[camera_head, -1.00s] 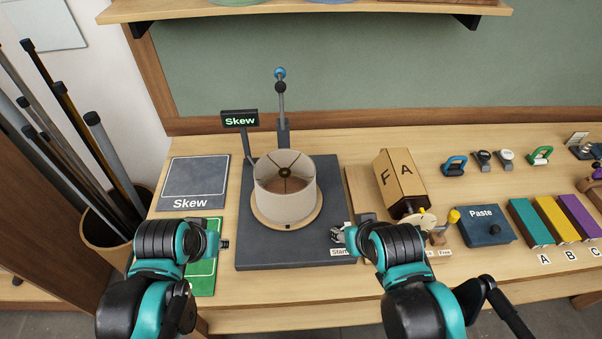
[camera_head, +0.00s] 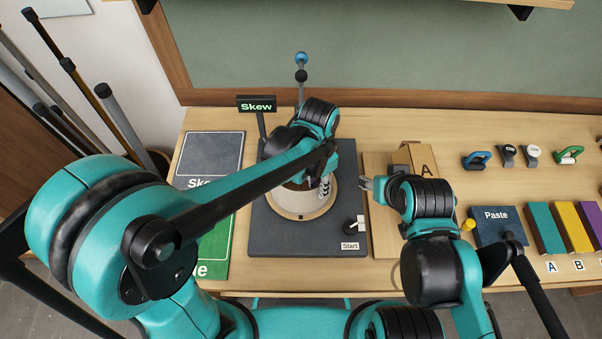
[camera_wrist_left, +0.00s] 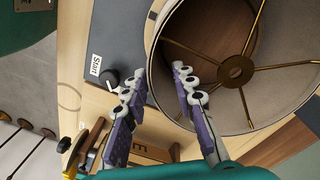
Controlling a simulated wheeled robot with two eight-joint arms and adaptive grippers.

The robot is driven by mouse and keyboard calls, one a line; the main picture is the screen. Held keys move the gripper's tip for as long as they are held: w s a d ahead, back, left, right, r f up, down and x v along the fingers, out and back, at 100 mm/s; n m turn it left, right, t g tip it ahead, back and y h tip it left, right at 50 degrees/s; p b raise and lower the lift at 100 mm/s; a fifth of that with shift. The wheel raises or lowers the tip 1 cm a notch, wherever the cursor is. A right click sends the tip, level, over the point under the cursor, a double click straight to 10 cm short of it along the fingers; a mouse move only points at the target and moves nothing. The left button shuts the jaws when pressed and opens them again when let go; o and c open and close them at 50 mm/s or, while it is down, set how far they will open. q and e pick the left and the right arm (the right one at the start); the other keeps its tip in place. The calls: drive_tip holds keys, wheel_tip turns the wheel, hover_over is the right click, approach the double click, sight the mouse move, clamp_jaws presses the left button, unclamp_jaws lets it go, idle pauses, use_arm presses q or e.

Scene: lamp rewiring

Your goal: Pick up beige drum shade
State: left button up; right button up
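The beige drum shade (camera_wrist_left: 285,92) fills the upper right of the left wrist view, its open top showing brass spokes and a central hub. In the head view my left arm hides most of it above the dark grey board (camera_head: 265,238). My left gripper (camera_wrist_left: 157,85) is open at the shade's rim. One finger is outside the wall and the other is over the opening; contact cannot be told. It also shows in the head view (camera_head: 325,187). My right gripper (camera_head: 367,183) is right of the board, apart from the shade; its finger opening is unclear.
A Skew sign (camera_head: 257,106) and a blue-topped upright lever (camera_head: 301,75) stand behind the shade. A black knob (camera_wrist_left: 109,78) sits by the Start label. A wooden A box (camera_head: 425,155) and blue Paste box (camera_head: 497,226) are to the right.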

sight(319, 199)
use_arm(q)
drive_tip(key=f, duration=0.1)
drive_tip(key=f+b, duration=0.1)
drive_tip(key=f, duration=0.3)
drive_tip(key=shift+s+d, duration=0.3)
drive_tip(key=shift+s, duration=0.05)
clamp_jaws()
use_arm(e)
drive_tip(key=shift+w+f, duration=0.1)
drive_tip(key=shift+f, duration=0.65)
use_arm(q)
drive_tip(key=shift+r, duration=0.1)
